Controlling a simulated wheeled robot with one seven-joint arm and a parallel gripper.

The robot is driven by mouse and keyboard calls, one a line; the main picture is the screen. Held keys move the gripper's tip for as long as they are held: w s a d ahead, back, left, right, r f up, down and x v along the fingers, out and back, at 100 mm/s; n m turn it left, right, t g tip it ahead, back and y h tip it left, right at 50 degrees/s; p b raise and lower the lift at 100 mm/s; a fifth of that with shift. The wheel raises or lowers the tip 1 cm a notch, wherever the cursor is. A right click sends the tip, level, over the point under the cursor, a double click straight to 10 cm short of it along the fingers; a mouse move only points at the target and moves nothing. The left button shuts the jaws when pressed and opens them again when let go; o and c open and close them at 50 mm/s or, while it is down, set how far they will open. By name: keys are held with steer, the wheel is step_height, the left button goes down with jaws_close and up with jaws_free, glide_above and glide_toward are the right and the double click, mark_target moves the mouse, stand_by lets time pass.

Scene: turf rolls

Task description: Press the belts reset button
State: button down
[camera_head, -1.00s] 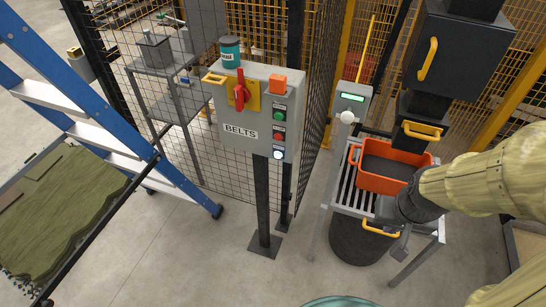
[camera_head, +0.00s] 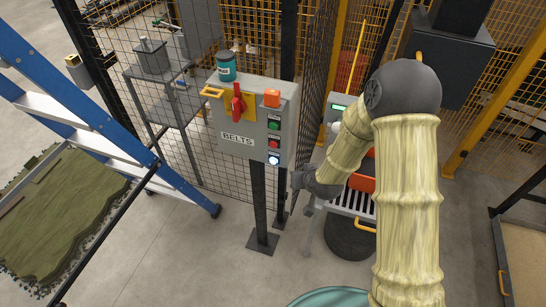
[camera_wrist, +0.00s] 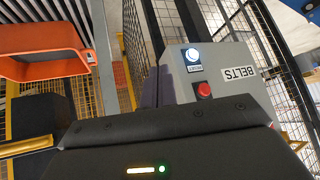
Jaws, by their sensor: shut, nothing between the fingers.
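The grey belts control box (camera_head: 235,122) stands on a dark post, with a "BELTS" label on its front. Its right column holds a green button (camera_head: 274,125), a red button (camera_head: 274,143) and a lit white button (camera_head: 273,160) at the bottom. My gripper (camera_head: 296,181) is just right of and below the box, apart from the white button. Its shut fingers (camera_wrist: 151,90) show dark beside the box in the wrist view.
A red rotary handle (camera_head: 238,103) and orange block (camera_head: 272,98) are on the box; a teal tin (camera_head: 226,67) stands on top. Mesh fencing (camera_head: 312,90) is behind. An orange crate (camera_wrist: 45,48) sits on a slatted stand. A blue ladder (camera_head: 95,115) is left.

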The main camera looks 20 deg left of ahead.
steer(key=t+y+p, duration=0.1)
steer(key=y+p, duration=0.1)
glide_toward(274, 161)
steer(key=s+f, duration=0.3)
steer(key=s, duration=0.1)
steer(key=s+a+f+t+p, duration=0.2)
steer(key=a+f, duration=0.1)
steer(key=a, duration=0.2)
steer(key=shift+s+y, duration=0.35)
steer(key=shift+y, duration=0.05)
steer(key=shift+w+a, duration=0.1)
steer(key=w+b, duration=0.1)
steer(key=w, duration=0.7)
steer(key=shift+w+d, duration=0.3)
steer(key=shift+d, duration=0.05)
stand_by(0.8)
steer(key=shift+w+b, duration=0.45)
steer(key=shift+b, duration=0.1)
